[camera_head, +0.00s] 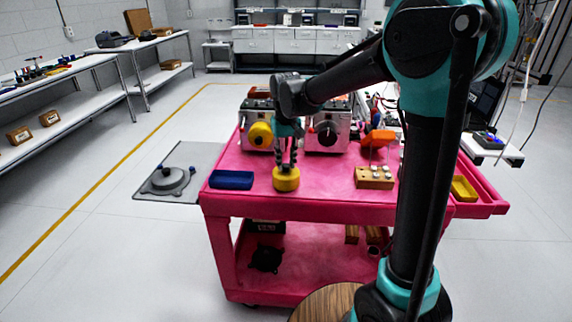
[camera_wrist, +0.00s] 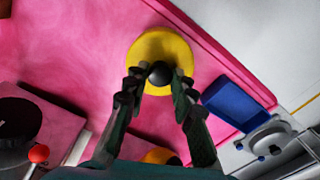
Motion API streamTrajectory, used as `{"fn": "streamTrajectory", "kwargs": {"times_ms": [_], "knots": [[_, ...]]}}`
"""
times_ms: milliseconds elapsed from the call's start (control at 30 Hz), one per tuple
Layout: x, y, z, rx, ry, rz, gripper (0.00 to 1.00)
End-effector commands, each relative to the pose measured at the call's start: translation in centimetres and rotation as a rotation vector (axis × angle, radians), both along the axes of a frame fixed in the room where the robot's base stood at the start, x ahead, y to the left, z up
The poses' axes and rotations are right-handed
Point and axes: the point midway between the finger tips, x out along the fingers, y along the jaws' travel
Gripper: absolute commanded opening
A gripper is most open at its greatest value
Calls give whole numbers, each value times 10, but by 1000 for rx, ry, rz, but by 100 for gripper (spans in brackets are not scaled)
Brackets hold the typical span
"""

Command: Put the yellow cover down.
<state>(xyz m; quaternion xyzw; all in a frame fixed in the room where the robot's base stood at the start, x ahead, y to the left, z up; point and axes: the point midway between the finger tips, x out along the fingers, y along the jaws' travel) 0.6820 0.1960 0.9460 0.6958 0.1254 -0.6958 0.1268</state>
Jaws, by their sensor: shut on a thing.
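The yellow cover (camera_head: 286,179) is a round yellow disc with a black knob on top. It is at the front edge of the pink cart's top, left of centre, and looks upright; whether it rests on the surface or hangs just above it is hard to tell. In the wrist view the yellow cover (camera_wrist: 150,48) is at top centre. My gripper (camera_head: 287,166) is above it, pointing down, with its fingers closed on the black knob (camera_wrist: 160,74). The pink cart top (camera_head: 325,181) lies beneath.
A blue tray (camera_head: 231,179) is just left of the cover. Two metal boxes stand behind, the left one with a yellow round part (camera_head: 261,135). Pink surface between cover and block is clear.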

Motion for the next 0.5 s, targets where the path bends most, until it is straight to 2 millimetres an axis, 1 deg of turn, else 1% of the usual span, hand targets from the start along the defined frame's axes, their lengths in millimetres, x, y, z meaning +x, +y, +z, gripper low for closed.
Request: {"fn": "streamTrajectory", "kwargs": {"times_ms": [33,100,400,433,500], "knots": [[0,0,-7,0,0,0,0],[0,0,-12,0,0,0,0],[0,0,-14,0,0,0,0],[0,0,-14,0,0,0,28],[0,0,-14,0,0,0,37]]}}
